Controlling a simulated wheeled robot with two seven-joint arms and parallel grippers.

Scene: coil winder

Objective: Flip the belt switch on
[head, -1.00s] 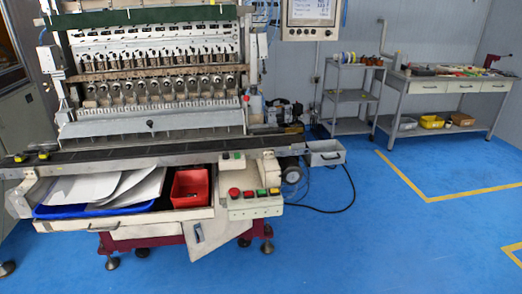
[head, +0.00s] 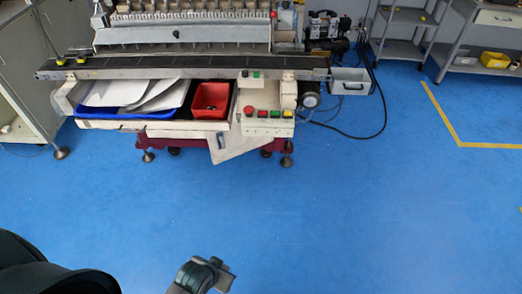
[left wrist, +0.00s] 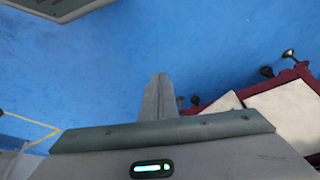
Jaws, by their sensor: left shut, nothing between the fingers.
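The coil winder's control panel (head: 264,126) is at the front right of the machine in the head view, with a red mushroom button (head: 249,111) and several small coloured buttons. A small switch box (head: 250,74) sits above it on the front of the belt rail (head: 180,68). Which of these is the belt switch, and its position, is too small to tell. My left gripper (head: 218,272) is at the bottom of the head view, over the floor and well apart from the machine. In the left wrist view its fingers (left wrist: 158,95) are together and empty. My right gripper is not in view.
A red bin (head: 211,100) and a blue tray (head: 110,112) with white sheets lie in the open drawer under the belt. A grey box (head: 349,81) hangs at the belt's right end, with a black cable on the floor. The blue floor in front is clear.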

